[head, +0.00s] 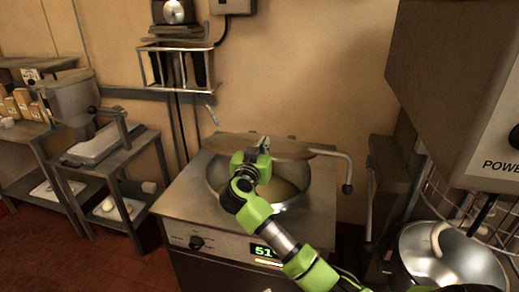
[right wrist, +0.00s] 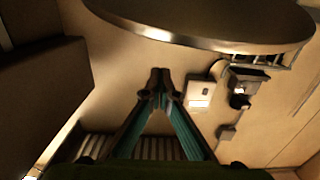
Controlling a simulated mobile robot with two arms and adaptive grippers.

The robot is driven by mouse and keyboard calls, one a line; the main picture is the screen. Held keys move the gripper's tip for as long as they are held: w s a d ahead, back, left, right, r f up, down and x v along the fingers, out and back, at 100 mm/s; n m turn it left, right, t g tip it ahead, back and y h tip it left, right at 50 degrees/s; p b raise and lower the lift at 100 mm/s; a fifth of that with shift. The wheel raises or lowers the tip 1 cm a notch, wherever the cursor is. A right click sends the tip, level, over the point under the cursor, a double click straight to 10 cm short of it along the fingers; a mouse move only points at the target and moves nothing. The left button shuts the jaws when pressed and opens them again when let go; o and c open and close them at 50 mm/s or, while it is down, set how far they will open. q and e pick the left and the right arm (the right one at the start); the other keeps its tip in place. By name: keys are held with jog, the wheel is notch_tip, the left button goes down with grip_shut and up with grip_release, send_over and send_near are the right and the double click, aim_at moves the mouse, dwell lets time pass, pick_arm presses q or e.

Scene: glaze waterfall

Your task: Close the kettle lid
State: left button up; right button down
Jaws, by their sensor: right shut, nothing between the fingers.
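The kettle (head: 302,192) is a round steel pot set in a square steel cabinet. Its lid (head: 292,150) is a flat round disc, raised over the back of the pot, with the pot mouth showing open in front. A curved bar with a dark knob sticks out at the lid's right. My right gripper (head: 263,144) is at the lid's front in the head view and covers part of it. In the right wrist view the fingers (right wrist: 160,77) meet at the tips, empty, and the lid (right wrist: 215,22) spans the top; contact is unclear. My left gripper is out of view.
A wire rack (head: 176,68) hangs on the wall behind the kettle. A mixer with a steel bowl (head: 450,262) stands close on the right. A grey machine (head: 72,100) and shelving stand at left. Open floor lies between the shelving and kettle.

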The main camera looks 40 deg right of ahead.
jog(key=f, duration=0.2)
jog(key=s+a+f, duration=0.1)
jog(key=shift+f+p, duration=0.3)
jog(key=shift+f, duration=0.05)
jog(key=shift+w, duration=0.1)
